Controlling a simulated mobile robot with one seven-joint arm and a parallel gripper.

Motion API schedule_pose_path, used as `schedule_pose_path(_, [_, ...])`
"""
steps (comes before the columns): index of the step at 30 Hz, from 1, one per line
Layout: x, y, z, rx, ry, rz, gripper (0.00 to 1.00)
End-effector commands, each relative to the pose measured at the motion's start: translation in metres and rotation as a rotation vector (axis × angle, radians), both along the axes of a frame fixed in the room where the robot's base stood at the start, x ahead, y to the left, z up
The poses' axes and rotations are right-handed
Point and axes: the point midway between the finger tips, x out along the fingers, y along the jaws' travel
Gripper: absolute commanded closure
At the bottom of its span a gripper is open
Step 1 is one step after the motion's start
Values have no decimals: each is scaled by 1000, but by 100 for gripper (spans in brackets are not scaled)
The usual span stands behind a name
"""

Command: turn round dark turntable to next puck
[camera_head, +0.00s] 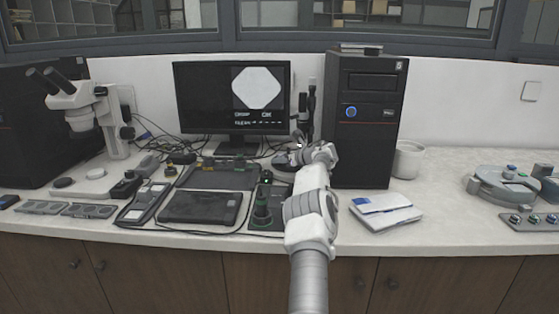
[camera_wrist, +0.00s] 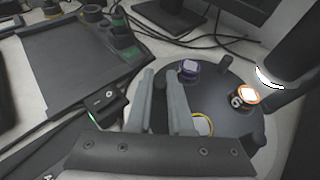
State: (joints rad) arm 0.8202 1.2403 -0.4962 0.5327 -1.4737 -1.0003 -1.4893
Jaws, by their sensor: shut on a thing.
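The round dark turntable (camera_wrist: 222,108) lies under my gripper in the wrist view. It carries a purple-rimmed puck (camera_wrist: 190,68), an orange-rimmed puck (camera_wrist: 246,94) marked 6 at the right, and a yellow-ringed puck (camera_wrist: 208,122) partly hidden by a finger. Short dark pegs (camera_wrist: 257,141) stand at its rim. My gripper (camera_wrist: 160,78) has its fingers closed around a dark peg at the turntable's left rim, mostly hidden between them. In the head view my wrist covers much of the turntable (camera_head: 284,162), in front of the monitor's right side.
A lit dark cylinder (camera_wrist: 282,80) overhangs the turntable's right side. A monitor (camera_head: 232,97) showing a white octagon stands behind, and a black computer tower (camera_head: 366,118) to the right. A dark tray (camera_wrist: 78,58) and cables lie left of the turntable.

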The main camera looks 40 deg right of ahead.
Motion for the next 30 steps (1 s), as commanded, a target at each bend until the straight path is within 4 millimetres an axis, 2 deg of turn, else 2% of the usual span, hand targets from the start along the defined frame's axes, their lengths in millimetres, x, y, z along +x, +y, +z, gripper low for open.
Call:
schedule_pose_path(4, [0,1,-1,0,1,1,100])
schedule_pose_path(5, [0,1,-1,0,1,1,79])
schedule_pose_path(7, [0,1,-1,0,1,1,68])
schedule_pose_path(20, [-4,0,1,2,1,-1,68])
schedule_pose_path(30, [-33,2,15,1,0,-2,68])
